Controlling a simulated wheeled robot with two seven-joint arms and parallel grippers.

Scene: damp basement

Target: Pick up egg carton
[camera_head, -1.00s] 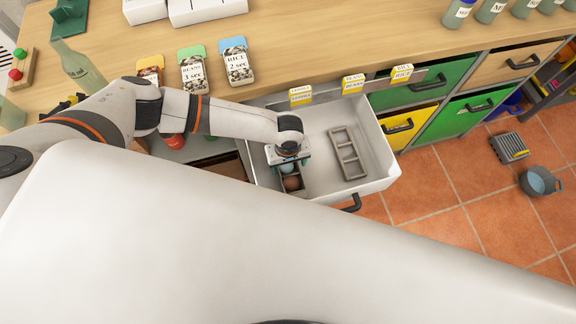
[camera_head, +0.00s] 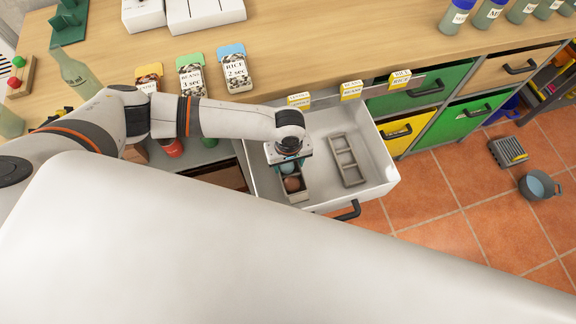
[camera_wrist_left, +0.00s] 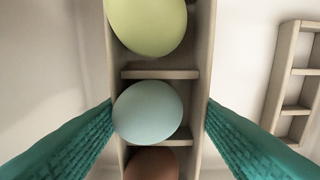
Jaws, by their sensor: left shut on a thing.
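The egg carton (camera_head: 298,198), a narrow grey-brown tray, sits in the open white drawer (camera_head: 375,180), under my left gripper (camera_head: 287,160). In the left wrist view the carton (camera_wrist_left: 160,73) holds a yellow-green egg (camera_wrist_left: 147,25), a pale blue egg (camera_wrist_left: 148,112) and a brown egg (camera_wrist_left: 152,164). The teal fingers of my left gripper (camera_wrist_left: 158,108) are shut on the carton's two long sides. Whether the carton touches the drawer floor I cannot tell. My right gripper is not in view.
An empty carton (camera_head: 346,159) lies to the right in the same drawer. Labelled tins (camera_head: 234,70) and a bottle (camera_head: 78,72) stand on the wooden counter (camera_head: 320,45). Closed green drawers (camera_head: 470,115) are to the right. A bucket (camera_head: 540,187) stands on the tiled floor.

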